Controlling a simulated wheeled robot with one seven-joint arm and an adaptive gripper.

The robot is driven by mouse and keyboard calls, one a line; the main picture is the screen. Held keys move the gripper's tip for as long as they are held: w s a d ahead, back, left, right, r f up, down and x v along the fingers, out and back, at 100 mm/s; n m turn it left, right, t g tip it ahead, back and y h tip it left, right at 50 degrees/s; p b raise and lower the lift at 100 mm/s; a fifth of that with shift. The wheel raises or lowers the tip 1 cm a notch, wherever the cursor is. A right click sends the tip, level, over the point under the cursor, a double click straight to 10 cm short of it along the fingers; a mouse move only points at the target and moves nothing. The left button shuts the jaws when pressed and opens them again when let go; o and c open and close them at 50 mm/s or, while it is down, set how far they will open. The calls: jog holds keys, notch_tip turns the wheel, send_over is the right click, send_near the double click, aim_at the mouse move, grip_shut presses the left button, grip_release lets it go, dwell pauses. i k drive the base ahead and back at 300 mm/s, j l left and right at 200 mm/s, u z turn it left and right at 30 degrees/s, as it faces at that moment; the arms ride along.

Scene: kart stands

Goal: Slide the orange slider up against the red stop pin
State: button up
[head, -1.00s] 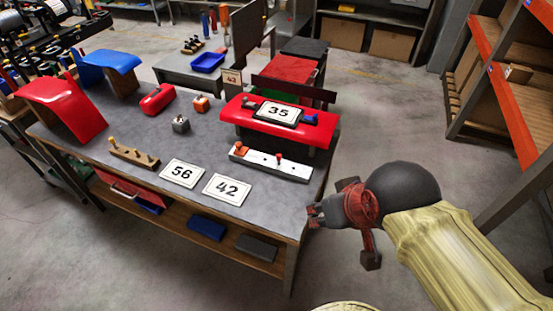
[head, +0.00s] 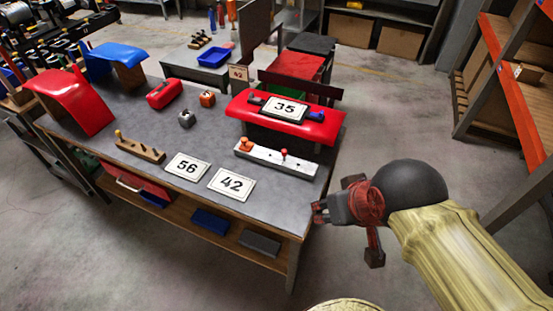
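The orange slider (head: 246,144) sits near the left end of a pale rail (head: 272,159) on the grey workbench. The red stop pin (head: 284,153) stands upright on the same rail, to the right of the slider, with a clear gap between them. My gripper (head: 318,212) is at the right edge of the bench, nearer to me than the rail and apart from it. It points left and holds nothing that I can see. Its fingers are small and dark here, so I cannot tell how far apart they are.
Behind the rail stands a red kart part with plate 35 (head: 285,109). Plates 56 (head: 187,167) and 42 (head: 231,184) lie left of my gripper. A wooden peg block (head: 140,150) lies further left. Orange-edged shelving (head: 515,90) stands at the right.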

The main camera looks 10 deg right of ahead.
aim_at(247, 146)
jog(key=i+j, duration=0.2)
jog(key=j, duration=0.15)
jog(key=i+j, duration=0.2)
jog(key=j, duration=0.15)
jog(key=i+j+z, duration=0.1)
jog(key=j, duration=0.25)
jog(key=i, duration=0.1)
